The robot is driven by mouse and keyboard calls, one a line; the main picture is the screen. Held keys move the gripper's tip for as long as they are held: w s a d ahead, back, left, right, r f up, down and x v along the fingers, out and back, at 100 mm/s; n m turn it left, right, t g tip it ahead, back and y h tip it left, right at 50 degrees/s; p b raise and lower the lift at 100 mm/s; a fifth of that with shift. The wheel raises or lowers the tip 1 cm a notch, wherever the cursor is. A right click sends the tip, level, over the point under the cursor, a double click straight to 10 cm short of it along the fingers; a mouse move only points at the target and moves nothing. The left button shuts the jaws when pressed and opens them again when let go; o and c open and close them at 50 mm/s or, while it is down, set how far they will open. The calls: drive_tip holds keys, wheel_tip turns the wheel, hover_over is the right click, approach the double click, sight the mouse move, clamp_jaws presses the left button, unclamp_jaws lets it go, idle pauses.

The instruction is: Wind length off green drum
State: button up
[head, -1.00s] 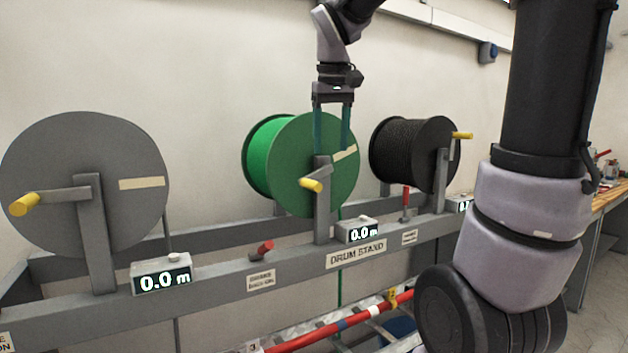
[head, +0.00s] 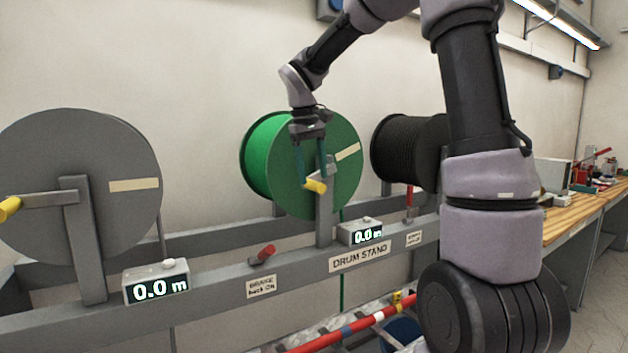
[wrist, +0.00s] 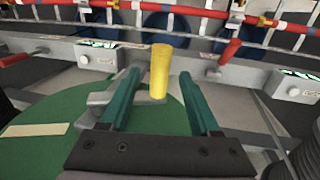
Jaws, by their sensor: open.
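The green drum (head: 272,165) sits in the middle of the drum stand (head: 215,288), its green flange facing me. Its crank has a yellow handle (head: 316,187), which also shows in the wrist view (wrist: 160,72). My gripper (head: 315,183) is open, with its teal fingers pointing down at the handle. In the wrist view the handle stands between the two finger lines, near the tips, with gaps on both sides. The green drum's counter (head: 362,233) reads 0.0 m.
A grey drum (head: 85,185) with a yellow crank handle stands at left, its counter (head: 156,281) also at 0.0 m. A black-wound drum (head: 402,150) is at right, partly behind my arm. A red brake lever (head: 266,251) sits on the stand beam.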

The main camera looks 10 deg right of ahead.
drive_tip(key=shift+d+f, duration=0.15)
drive_tip(key=shift+f, duration=1.05)
clamp_jaws()
idle(0.6)
